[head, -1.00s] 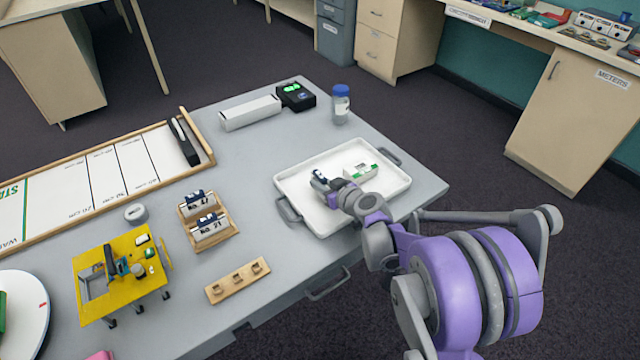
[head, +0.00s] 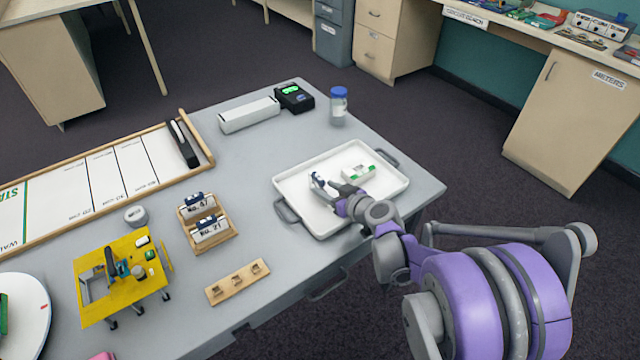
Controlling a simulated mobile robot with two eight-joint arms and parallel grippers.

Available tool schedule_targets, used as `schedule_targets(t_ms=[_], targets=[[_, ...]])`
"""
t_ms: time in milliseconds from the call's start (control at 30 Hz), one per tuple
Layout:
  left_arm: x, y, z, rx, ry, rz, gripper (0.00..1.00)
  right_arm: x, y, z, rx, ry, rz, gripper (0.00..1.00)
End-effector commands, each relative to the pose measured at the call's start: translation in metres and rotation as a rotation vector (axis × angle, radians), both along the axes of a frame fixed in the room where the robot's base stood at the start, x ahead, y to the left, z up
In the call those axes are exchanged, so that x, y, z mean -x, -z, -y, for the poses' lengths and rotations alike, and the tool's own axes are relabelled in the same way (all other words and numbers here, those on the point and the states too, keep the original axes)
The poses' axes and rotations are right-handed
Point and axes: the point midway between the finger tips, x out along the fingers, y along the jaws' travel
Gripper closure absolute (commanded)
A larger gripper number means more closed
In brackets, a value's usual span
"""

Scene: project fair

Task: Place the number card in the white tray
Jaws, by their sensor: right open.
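The white tray (head: 300,215) lies near the right end of the grey table. A small white piece with a dark blue top, seemingly a number card (head: 318,184), is in the tray's left half; its number cannot be read. My right gripper (head: 337,189) is open over the tray, just right of this card, with its fingers pointing left. Whether a finger still touches the card is hard to tell. Two more number cards with blue clips, (head: 200,205) and (head: 211,228), stand in a wooden rack (head: 228,240). My left gripper is out of view.
A white-and-green block (head: 359,173) lies in the tray behind my gripper. A blue-capped jar (head: 339,106), a black box with green display (head: 294,97), a yellow wheeled cart (head: 128,290) and a wooden strip (head: 238,281) stand on the table.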

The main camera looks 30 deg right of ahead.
Motion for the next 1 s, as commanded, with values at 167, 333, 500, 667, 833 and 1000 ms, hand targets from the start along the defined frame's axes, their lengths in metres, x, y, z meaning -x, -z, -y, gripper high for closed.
schedule_targets(t_ms=[167, 333, 500, 667, 833, 1000], targets=[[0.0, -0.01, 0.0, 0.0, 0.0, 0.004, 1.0, 0.038, -0.018, 0.004, 0.001, 0.003, 0.0, 0.53], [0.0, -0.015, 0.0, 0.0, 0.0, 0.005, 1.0, 0.061, -0.027, 0.005, 0.001, 0.002, 0.0, 0.53], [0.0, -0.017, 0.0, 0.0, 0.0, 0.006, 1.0, 0.071, -0.03, 0.006, 0.001, 0.0, 0.0, 0.53], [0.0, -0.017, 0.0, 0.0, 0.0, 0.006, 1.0, 0.076, -0.028, -0.014, -0.017, -0.028, -0.039, 0.53], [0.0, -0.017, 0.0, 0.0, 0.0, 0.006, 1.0, 0.113, -0.015, -0.094, -0.078, -0.117, -0.258, 0.53], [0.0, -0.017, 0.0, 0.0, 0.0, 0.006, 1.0, 0.189, 0.004, -0.155, -0.078, -0.112, -0.546, 0.53]])
